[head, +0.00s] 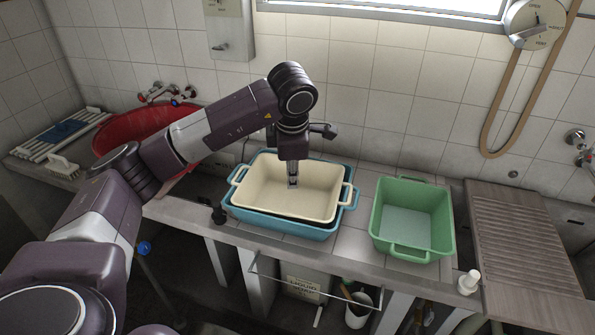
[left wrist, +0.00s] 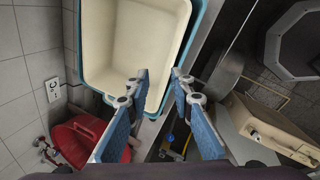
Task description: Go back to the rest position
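My left gripper (head: 293,181) points down over the cream tub (head: 265,195), which sits inside a blue tub (head: 275,229) on the counter. In the left wrist view my left gripper (left wrist: 161,76) has its two blue-padded fingers apart, with nothing held between them. The cream tub (left wrist: 130,40) and the blue tub's rim (left wrist: 205,22) lie beyond the fingertips, near one corner. I cannot tell whether the gripper touches the cream tub. My left arm reaches across from the left. My right gripper is not in view.
A red basin (head: 135,128) stands at the left, partly behind my arm. A green tub (head: 410,250) stands to the right, beside a ridged wooden board (head: 530,250). A small white bottle (head: 468,282) is at the front edge. Wall taps (head: 165,92) are at the back left.

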